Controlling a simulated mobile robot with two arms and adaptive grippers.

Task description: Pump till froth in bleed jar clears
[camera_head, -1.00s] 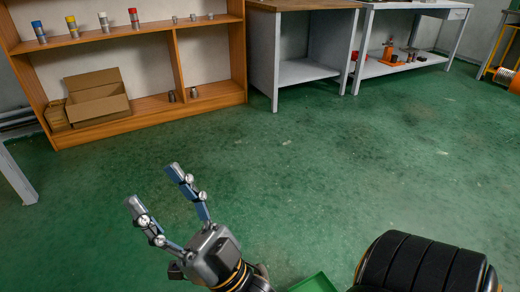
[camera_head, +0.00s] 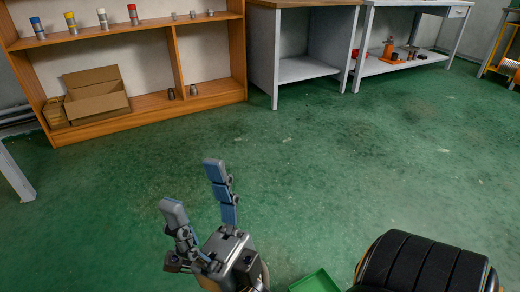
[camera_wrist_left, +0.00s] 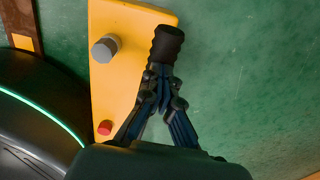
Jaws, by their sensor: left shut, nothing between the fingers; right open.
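My left gripper (camera_wrist_left: 160,75) shows in the left wrist view with its fingertips together beside the lower end of a black ribbed grip (camera_wrist_left: 166,43). Nothing shows held between the fingers, and I cannot tell whether they touch the grip. A yellow plate (camera_wrist_left: 132,20) lies behind it, with a grey round-topped post (camera_wrist_left: 104,48) and a small red knob (camera_wrist_left: 105,127). My right gripper (camera_head: 194,187) is open and empty above the green floor in the head view. I cannot make out the bleed jar or its froth in either view.
A wooden shelf (camera_head: 130,118) with paint-banded cylinders and a cardboard box (camera_head: 97,98) stands at the back left. A workbench (camera_head: 310,72) and a white table (camera_head: 440,60) stand to its right. A green tray (camera_head: 314,281) is at the bottom. The middle floor is clear.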

